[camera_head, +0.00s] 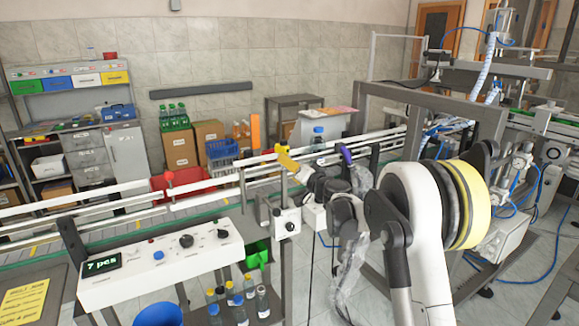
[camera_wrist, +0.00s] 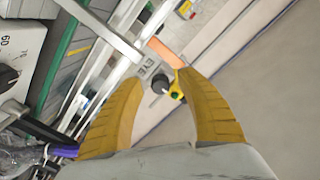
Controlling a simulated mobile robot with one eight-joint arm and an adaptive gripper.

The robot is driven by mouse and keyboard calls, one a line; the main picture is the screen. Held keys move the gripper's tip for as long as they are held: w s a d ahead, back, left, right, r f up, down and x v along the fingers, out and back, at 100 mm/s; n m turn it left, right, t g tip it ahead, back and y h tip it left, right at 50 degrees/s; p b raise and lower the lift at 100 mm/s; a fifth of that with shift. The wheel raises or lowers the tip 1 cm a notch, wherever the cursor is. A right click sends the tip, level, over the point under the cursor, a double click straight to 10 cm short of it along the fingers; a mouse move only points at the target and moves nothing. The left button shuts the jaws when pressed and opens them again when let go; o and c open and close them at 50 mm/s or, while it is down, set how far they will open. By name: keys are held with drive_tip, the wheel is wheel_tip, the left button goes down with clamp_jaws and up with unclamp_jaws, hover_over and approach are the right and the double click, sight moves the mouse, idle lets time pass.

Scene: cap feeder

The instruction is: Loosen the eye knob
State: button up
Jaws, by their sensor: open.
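My gripper (camera_head: 284,156) has yellow fingers and is raised near the conveyor rails in the head view. In the wrist view my gripper (camera_wrist: 166,84) is open, with a clear gap between the fingertips. A dark round knob-like thing (camera_wrist: 170,76) with a yellow part beside it shows in that gap.
White conveyor rails (camera_head: 120,189) cross the scene. A control panel (camera_head: 160,262) with a display and knobs stands at the front left.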

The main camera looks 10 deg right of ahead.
clamp_jaws()
idle(0.4)
drive_tip(key=m+p, duration=0.1)
drive_tip(key=m, duration=0.8)
drive_tip(key=shift+m, duration=0.3)
drive_tip(key=m+p, duration=0.1)
drive_tip(key=m, duration=0.4)
drive_tip(key=shift+m, duration=2.4)
